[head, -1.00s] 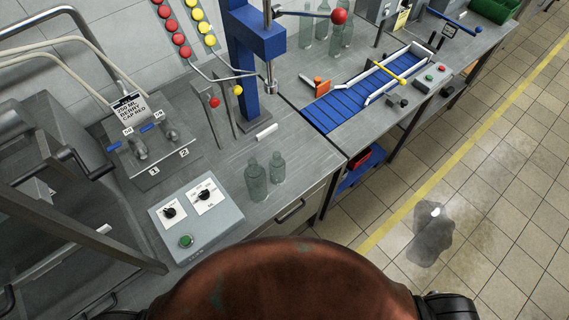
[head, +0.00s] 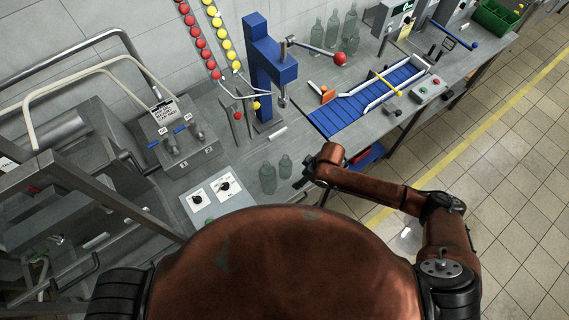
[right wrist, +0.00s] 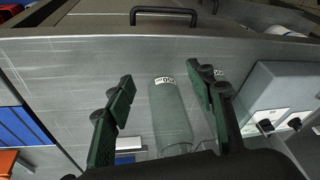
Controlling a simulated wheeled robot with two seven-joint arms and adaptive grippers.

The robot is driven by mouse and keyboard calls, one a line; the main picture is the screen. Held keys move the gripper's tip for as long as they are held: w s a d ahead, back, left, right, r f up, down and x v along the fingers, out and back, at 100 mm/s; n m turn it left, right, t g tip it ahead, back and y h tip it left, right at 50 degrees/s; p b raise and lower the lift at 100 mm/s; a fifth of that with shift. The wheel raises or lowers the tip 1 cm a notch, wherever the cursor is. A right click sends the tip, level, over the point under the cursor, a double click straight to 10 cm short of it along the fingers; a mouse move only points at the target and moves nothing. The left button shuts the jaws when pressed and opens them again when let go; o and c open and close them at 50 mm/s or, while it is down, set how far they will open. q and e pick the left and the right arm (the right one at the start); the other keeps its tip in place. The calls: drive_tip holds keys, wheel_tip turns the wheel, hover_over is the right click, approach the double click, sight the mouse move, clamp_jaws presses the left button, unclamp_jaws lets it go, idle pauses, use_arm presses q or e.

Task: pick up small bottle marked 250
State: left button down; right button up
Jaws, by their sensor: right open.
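Two clear glass bottles stand close together on the grey bench: a smaller one (head: 285,165) on the right and a larger one (head: 267,179) on the left in the head view. My right gripper (head: 303,183) is just to the right of the smaller bottle. In the right wrist view my right gripper (right wrist: 165,98) is open, its green pads apart on either side of a bottle (right wrist: 170,118) with a white label that seems to read 250. The other bottle is mostly hidden behind the right-hand finger, its label (right wrist: 218,73) partly showing. My left gripper is not in view.
A control box (head: 217,195) with two knobs stands left of the bottles. A blue post (head: 262,70) and a blue roller conveyor (head: 350,110) are behind and right. Several more bottles (head: 333,30) stand at the back.

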sight(290, 163)
drive_tip(key=w+a+r, duration=0.1)
drive_tip(key=r, duration=0.1)
drive_tip(key=w+a+r+n, duration=0.1)
drive_tip(key=r, duration=0.1)
drive_tip(key=w+a+r+n+p, duration=0.1)
drive_tip(key=a+r, duration=0.1)
drive_tip(key=r, duration=0.1)
drive_tip(key=shift+w+a+t, duration=0.1)
drive_tip(key=shift+w+t, duration=0.15)
drive_tip(key=shift+t, duration=0.05)
drive_tip(key=shift+a+f, duration=0.15)
drive_tip(key=x, duration=0.2)
drive_tip(key=shift+w+a+f+p, duration=0.15)
drive_tip(key=shift+w+f+p, duration=0.1)
drive_tip(key=shift+p, duration=0.15)
drive_tip(key=shift+y, duration=0.3)
drive_tip(key=shift+p+x, duration=0.65)
drive_tip(key=shift+x, duration=1.65)
drive_tip(key=shift+c, duration=0.3)
drive_tip(key=c, duration=1)
